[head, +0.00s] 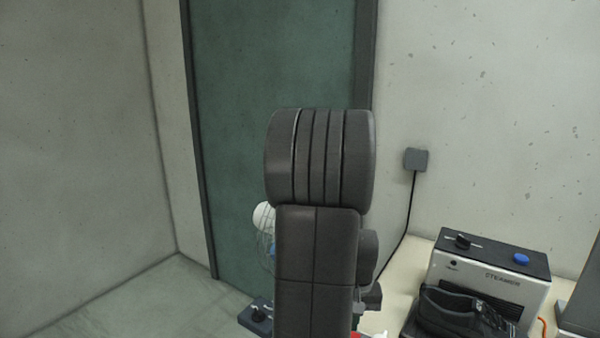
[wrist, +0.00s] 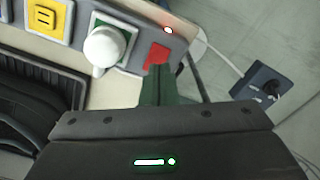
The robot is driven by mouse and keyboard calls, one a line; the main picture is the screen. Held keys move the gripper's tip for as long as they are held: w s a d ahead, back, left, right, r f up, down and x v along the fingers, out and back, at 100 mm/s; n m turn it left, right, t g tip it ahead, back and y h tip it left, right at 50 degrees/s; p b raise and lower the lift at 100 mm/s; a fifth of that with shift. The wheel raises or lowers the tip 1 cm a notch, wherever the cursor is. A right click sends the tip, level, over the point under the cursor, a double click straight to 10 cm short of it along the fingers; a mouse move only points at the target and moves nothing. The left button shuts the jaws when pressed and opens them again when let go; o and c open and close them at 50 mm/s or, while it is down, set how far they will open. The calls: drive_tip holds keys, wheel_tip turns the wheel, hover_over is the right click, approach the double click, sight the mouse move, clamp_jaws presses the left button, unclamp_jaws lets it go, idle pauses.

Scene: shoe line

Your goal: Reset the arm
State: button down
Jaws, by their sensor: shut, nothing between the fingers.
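My gripper (wrist: 158,72) shows in the wrist view as dark green fingers beyond the dark wrist housing. The fingers are together with nothing between them. They point over the edge of a grey control panel (wrist: 130,62) and partly cover a red patch on it. In the head view my own dark arm stands upright in the middle and hides most of what is behind it. My gripper cannot be made out clearly there.
A steamer (head: 492,272) stands on the right bench, with a black shoe (head: 455,312) in front. The panel holds a yellow button (wrist: 43,18) and a white knob (wrist: 105,47). A dark box with a knob (wrist: 262,87) is right of the panel. A green door (head: 235,120) is behind.

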wheel_tip(320, 180, down, 5)
drive_tip(key=b, duration=0.3)
drive_tip(key=shift+r, duration=0.3)
